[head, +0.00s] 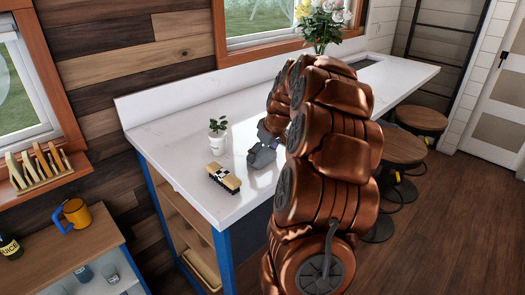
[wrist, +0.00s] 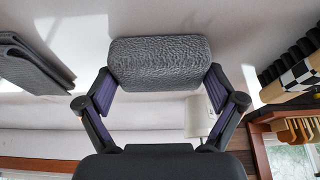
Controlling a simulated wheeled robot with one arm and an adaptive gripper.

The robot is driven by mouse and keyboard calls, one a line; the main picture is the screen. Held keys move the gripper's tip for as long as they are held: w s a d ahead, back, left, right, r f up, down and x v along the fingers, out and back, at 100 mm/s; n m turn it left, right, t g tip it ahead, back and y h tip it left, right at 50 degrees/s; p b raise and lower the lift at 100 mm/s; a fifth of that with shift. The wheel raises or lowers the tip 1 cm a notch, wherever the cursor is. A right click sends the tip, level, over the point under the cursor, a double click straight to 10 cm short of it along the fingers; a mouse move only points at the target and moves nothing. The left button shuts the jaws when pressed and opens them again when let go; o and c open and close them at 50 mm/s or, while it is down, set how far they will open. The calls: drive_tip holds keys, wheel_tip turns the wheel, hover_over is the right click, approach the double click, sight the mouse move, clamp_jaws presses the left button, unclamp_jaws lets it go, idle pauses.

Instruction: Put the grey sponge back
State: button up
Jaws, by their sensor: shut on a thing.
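The grey sponge (wrist: 160,62) is a rounded, rough-textured block in the wrist view. My gripper (wrist: 161,84) is shut on it, with one purple-padded finger at each end of the sponge. In the head view my gripper (head: 265,144) is low over the white counter, left of my copper arm. A grey shape shows at the gripper there, but I cannot tell sponge from finger. Whether the sponge touches the counter is not clear.
A grey folded cloth-like thing (wrist: 35,65) lies at the wrist view's left. Stools (head: 402,147) stand right of the counter.

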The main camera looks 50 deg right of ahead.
drive_tip(key=o, duration=0.7)
drive_tip(key=b+v, duration=0.4)
drive_tip(key=v, duration=0.8)
drive_tip(key=shift+w, duration=0.1)
drive_tip(key=s+a+f+g, duration=0.1)
drive_tip(key=a, duration=0.7)
drive_tip(key=s+a+f+g, duration=0.1)
drive_tip(key=a+f, duration=0.1)
drive_tip(key=a, duration=0.7)
drive_tip(key=s+a+f+n+y, duration=0.1)
drive_tip(key=s+a+f, duration=0.1)
drive_tip(key=a, duration=0.6)
drive_tip(key=shift+a+g, duration=0.25)
drive_tip(key=shift+g, duration=0.15)
drive_tip(key=s+a+f+g, duration=0.1)
drive_tip(key=s+a+f, duration=0.2)
drive_tip(key=s, duration=0.4)
drive_tip(key=s+a+f+g, duration=0.1)
drive_tip(key=s+a+f, duration=0.3)
drive_tip(key=s, duration=0.3)
drive_tip(key=s+a+f+g+h, duration=0.1)
drive_tip(key=s+a+f, duration=0.2)
drive_tip(key=s, duration=0.4)
drive_tip(key=shift+s+a+f+m+g, duration=0.1)
drive_tip(key=shift+a+f+m+g, duration=0.1)
drive_tip(key=shift+a, duration=0.25)
drive_tip(key=shift+s+a+f+m+g, duration=0.1)
drive_tip(key=shift+a+f+m, duration=0.1)
drive_tip(key=shift+a, duration=0.25)
drive_tip(key=shift+r, duration=0.1)
